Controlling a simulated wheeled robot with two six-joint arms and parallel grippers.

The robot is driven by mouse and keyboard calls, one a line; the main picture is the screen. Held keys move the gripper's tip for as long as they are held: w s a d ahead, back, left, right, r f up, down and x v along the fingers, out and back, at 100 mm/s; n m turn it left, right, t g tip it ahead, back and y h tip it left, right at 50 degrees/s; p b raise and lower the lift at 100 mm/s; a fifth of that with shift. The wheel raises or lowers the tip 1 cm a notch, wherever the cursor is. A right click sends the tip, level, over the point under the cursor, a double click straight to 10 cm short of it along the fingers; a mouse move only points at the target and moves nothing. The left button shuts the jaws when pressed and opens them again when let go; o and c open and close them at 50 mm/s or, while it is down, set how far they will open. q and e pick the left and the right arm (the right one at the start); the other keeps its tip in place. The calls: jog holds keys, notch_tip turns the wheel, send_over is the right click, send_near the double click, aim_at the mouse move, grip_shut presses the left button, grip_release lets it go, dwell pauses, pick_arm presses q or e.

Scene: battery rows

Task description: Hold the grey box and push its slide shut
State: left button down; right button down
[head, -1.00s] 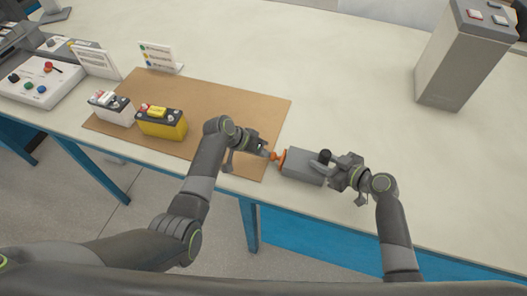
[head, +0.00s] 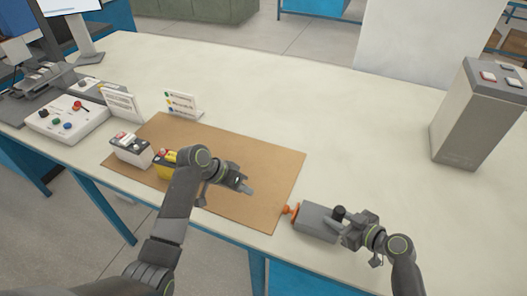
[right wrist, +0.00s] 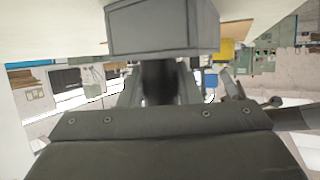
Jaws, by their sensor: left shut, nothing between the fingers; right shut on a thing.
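The grey box (head: 318,222) lies at the front edge of the table, just right of the brown mat. An orange slide end (head: 291,210) sticks out of its left side, and a black knob (head: 339,212) stands on its right end. My right gripper (head: 347,231) is shut on the box at its right end. The box's grey face (right wrist: 163,27) fills the top middle of the right wrist view. My left gripper (head: 246,188) is shut and empty above the mat, up and left of the orange end and apart from it.
Small sign cards and a control panel (head: 65,121) are at the left. A tall grey box-like unit (head: 470,125) stands at the right. The table's middle is clear.

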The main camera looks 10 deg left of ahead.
jog(key=c, duration=1)
grip_release()
jog(key=shift+o, duration=0.2)
jog(key=v, duration=1.2)
jog(key=shift+f, duration=0.1)
